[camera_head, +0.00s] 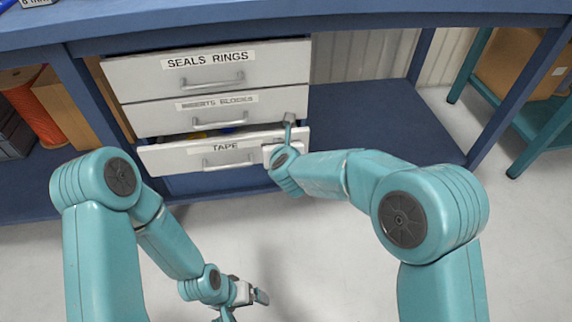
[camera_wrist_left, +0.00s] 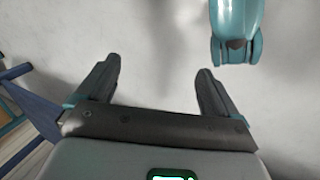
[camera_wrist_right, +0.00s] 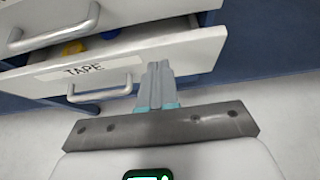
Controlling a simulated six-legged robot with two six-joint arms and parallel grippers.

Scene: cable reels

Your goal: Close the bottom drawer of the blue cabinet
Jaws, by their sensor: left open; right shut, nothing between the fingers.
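The blue cabinet (camera_head: 62,75) holds a stack of pale grey drawers. The bottom drawer (camera_head: 180,158), labelled TAPE, is partly open; yellow and blue items show inside it. Its front also shows in the right wrist view (camera_wrist_right: 190,55), with a bar handle (camera_wrist_right: 100,88). My right gripper (camera_head: 289,120) is shut and empty at the right part of that drawer's front. In the right wrist view its fingers (camera_wrist_right: 159,68) overlap the front, right of the handle; contact cannot be told. My left gripper (camera_wrist_left: 157,70) is open and empty, low over the floor.
The SEALS RINGS drawer (camera_head: 130,86) and a middle drawer (camera_head: 150,123) sit above the bottom one. A blue worktop (camera_head: 400,10) overhangs them. An orange reel (camera_head: 35,110) stands at left, a teal stand with a cardboard box (camera_head: 515,60) at right. The floor in front is clear.

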